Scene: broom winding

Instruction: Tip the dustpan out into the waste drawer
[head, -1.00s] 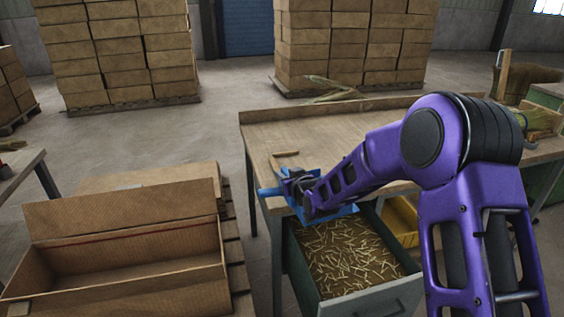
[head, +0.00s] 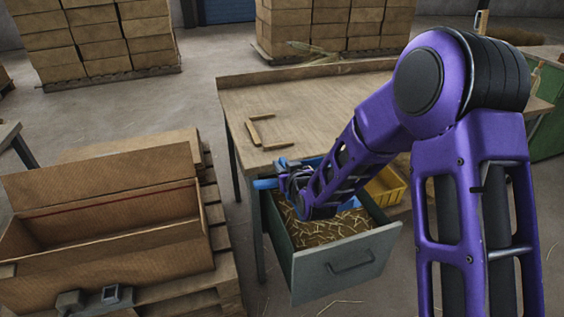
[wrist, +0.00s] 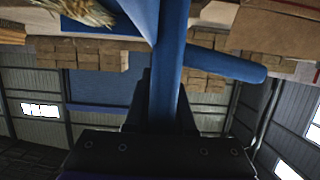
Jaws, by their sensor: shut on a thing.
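My gripper (head: 294,182) is shut on the blue dustpan (head: 264,184), low over the open waste drawer (head: 345,262) at the table's front. Blue parts of the pan show on both sides of my wrist, which hides most of it. In the wrist view the dustpan's blue handle (wrist: 168,75) runs between my fingers. The background there is upside down, and a straw bundle (wrist: 90,12) shows beside a blue face. Straw clippings (head: 320,232) lie in the drawer. I cannot tell whether any remain in the pan.
The wooden table (head: 300,100) has light wooden pieces (head: 262,132) near its left front. An open cardboard box (head: 110,225) stands on a pallet at left. A yellow bin (head: 385,188) sits beside the drawer. Loose straws (head: 345,303) lie on the floor before it.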

